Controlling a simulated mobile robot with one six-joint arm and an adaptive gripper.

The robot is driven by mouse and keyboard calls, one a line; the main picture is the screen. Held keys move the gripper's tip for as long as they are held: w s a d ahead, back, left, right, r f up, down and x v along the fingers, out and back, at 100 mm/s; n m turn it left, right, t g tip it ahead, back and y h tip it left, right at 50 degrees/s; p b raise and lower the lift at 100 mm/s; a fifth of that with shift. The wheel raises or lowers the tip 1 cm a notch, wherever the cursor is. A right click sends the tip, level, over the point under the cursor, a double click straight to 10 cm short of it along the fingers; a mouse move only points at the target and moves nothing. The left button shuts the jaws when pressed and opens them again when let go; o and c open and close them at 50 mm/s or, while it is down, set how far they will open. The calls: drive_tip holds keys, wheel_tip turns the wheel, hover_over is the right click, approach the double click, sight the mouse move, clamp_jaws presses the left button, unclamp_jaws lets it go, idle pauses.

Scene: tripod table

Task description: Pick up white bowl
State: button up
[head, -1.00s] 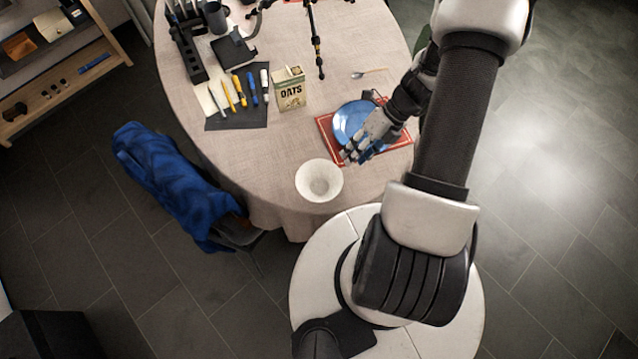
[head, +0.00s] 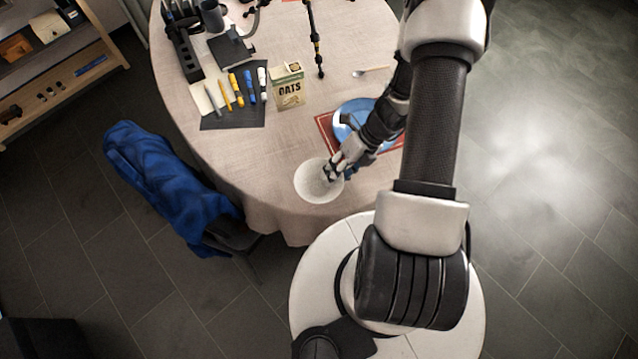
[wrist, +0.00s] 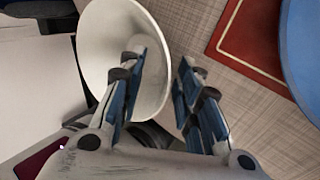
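The white bowl (head: 314,184) stands upright near the table's front edge in the head view. It also shows in the wrist view (wrist: 98,40), at the upper left. My gripper (head: 328,172) is over the bowl's right rim. In the wrist view my gripper (wrist: 160,72) is open, with its blue-padded fingers apart. The left finger overlaps the bowl's interior and the right finger is outside the bowl, so the right part of the rim lies between them. I cannot tell whether either finger touches the bowl.
A blue plate (head: 346,113) on a red mat (head: 325,122) is right of the bowl, partly under my arm. An oats carton (head: 288,90) stands behind the bowl. Several markers (head: 238,90) lie at the back left. A chair with a blue cloth (head: 165,185) is at the left.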

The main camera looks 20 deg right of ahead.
drive_tip(key=shift+c, duration=0.2)
clamp_jaws()
drive_tip(key=shift+r, duration=0.15)
idle(0.4)
